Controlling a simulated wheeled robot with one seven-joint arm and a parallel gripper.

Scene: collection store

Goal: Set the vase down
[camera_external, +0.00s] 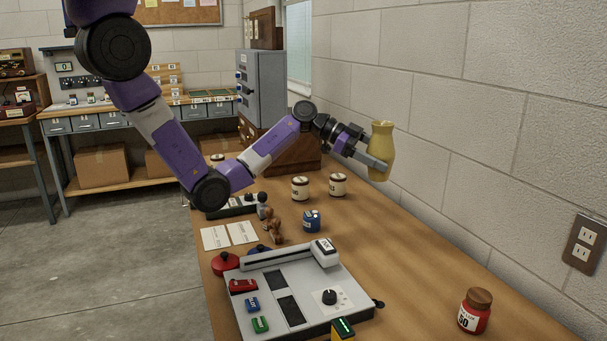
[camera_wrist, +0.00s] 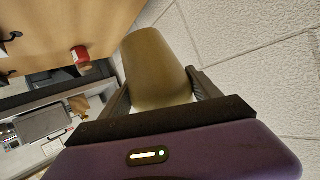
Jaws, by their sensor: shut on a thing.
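A yellow vase (camera_external: 381,150) is held in the air above the far right part of the wooden table (camera_external: 400,250), close to the block wall. It looks nearly upright. My gripper (camera_external: 376,164) is shut on it, reaching from the left with the fingers at its sides. In the wrist view the vase (camera_wrist: 156,68) fills the middle, between the two dark fingers of my gripper (camera_wrist: 163,92). The far finger is mostly hidden behind the vase in the external view.
Two white jars (camera_external: 338,185) (camera_external: 300,188) and a blue jar (camera_external: 312,221) stand left of and below the vase. A red jar (camera_external: 474,311) stands at the front right. A grey device (camera_external: 300,295) takes up the front left. The table's right side between is clear.

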